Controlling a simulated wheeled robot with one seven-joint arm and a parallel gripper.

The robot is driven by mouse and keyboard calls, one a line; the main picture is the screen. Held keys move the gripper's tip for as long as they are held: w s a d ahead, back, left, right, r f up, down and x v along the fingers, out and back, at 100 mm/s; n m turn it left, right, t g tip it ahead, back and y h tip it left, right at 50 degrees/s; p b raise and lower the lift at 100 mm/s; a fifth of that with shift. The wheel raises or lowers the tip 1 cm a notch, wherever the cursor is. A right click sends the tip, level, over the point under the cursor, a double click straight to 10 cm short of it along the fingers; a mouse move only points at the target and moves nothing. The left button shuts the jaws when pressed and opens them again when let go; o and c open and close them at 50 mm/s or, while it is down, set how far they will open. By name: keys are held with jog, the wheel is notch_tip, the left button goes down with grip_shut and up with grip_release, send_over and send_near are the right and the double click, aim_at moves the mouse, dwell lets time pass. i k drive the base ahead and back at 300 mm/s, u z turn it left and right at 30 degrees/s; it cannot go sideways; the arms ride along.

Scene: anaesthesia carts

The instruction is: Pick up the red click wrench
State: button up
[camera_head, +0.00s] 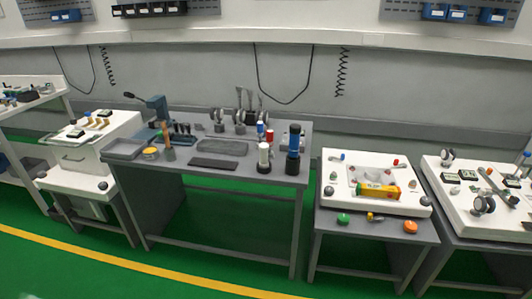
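I cannot make out a red click wrench for certain. On the grey workbench (225,175) a small red-topped item (270,135) stands near the blue-and-black cylinder (293,140). On the white-topped cart to its right (335,205) lies a small red item (397,162), near a yellow-and-red object (378,190). All are too small to name surely. My gripper is not in view.
A blue bench device (158,108), a grey tray (125,149) and dark flat pads (213,163) occupy the workbench. White-topped carts stand on both sides. Blue bins (447,13) hang on the wall. The green floor (80,275) in front is clear, with a yellow line.

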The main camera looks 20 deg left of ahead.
aim_at(269, 133)
jog(key=u, duration=1.05)
jog(key=i, duration=1.95)
jog(key=z, duration=0.05)
